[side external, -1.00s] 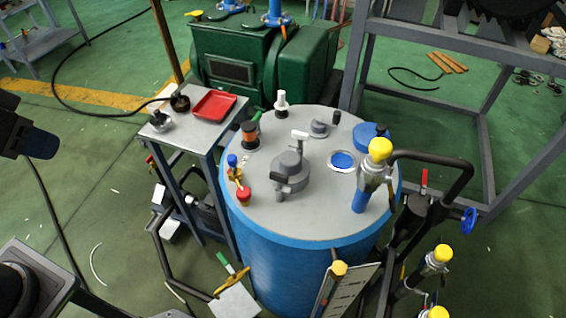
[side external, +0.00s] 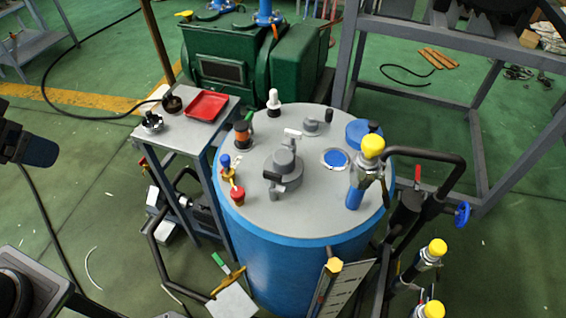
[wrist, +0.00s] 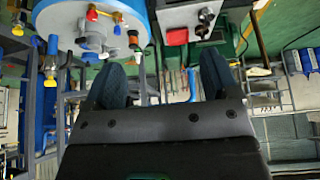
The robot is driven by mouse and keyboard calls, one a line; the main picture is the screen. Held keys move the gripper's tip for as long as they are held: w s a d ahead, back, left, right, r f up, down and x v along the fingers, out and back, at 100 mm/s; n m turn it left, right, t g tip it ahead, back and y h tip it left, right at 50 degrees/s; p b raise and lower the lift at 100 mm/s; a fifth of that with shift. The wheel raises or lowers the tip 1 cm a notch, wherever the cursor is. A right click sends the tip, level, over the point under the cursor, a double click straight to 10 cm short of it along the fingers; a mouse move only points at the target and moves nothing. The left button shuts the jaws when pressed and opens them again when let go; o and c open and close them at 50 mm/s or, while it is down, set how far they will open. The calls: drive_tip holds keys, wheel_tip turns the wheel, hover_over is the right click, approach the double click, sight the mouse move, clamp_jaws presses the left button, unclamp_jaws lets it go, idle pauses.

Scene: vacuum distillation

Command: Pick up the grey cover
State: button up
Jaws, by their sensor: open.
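A grey round fitting with a cap-like top (side external: 284,165) stands at the middle of the blue tank's pale lid (side external: 250,205). A smaller, low grey disc (side external: 318,124) sits behind it on the lid. I cannot tell for sure which is the grey cover. In the wrist view the central fitting (wrist: 92,40) shows at the upper left, beyond my fingers. My gripper (wrist: 162,82) is open, its two dark fingers wide apart with nothing between them. In the side view only a dark part of my arm's end shows at the left edge, well away from the tank.
A blue cover (side external: 360,135), a blue-centred port (side external: 336,159) and a yellow-capped valve (side external: 371,150) crowd the lid's right. An orange-and-black fitting (side external: 243,134) and a red-knobbed valve (side external: 237,192) stand at its left. A side table (side external: 170,130) holds a red tray (side external: 207,105).

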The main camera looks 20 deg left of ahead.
drive_tip(key=n+g+y, duration=0.1)
drive_tip(key=n, duration=0.2)
hover_over(283, 158)
drive_tip(key=s+d, duration=0.1)
drive_tip(key=s, duration=0.4)
wheel_tip(283, 158, down, 10)
drive_tip(key=x, duration=1.4)
drive_tip(key=shift+s+d, duration=0.1)
drive_tip(key=shift+c, duration=0.4)
drive_tip(key=c, duration=1)
